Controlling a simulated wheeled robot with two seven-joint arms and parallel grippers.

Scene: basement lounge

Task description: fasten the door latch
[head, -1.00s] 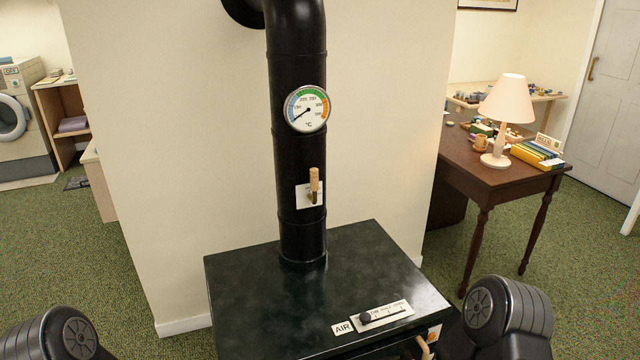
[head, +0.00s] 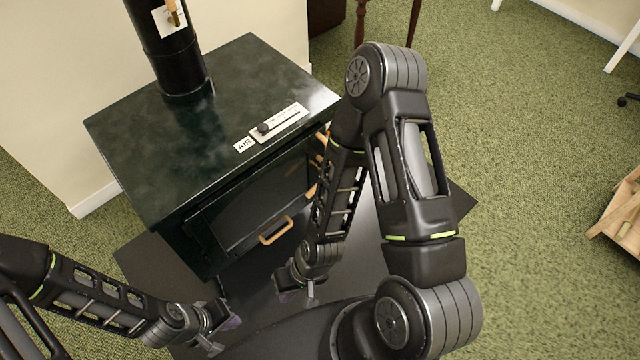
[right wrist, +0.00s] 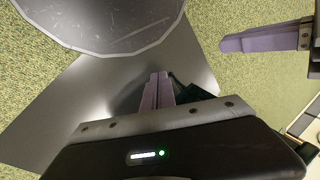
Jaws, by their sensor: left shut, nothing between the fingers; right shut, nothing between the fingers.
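A black stove (head: 200,130) stands at the left-centre of the head view. Its front door (head: 255,195) has a dark pane and looks closed, though I cannot tell exactly. A wooden loop handle (head: 276,231) sits low on the front. More wooden handle parts (head: 312,191) show at the front's right edge, partly hidden by my right arm; which is the latch is unclear. My left gripper (head: 222,325) is shut and empty, low in front of the stove. My right gripper (head: 294,289) is shut and empty below the loop handle; its purple fingers (right wrist: 158,91) are together in the right wrist view.
A dark floor plate (head: 140,255) lies under and before the stove. An air slider (head: 275,124) is on the stove top, and a flue pipe (head: 170,55) rises behind. Green carpet (head: 540,130) is open to the right, with a wooden crate (head: 620,215) at the edge.

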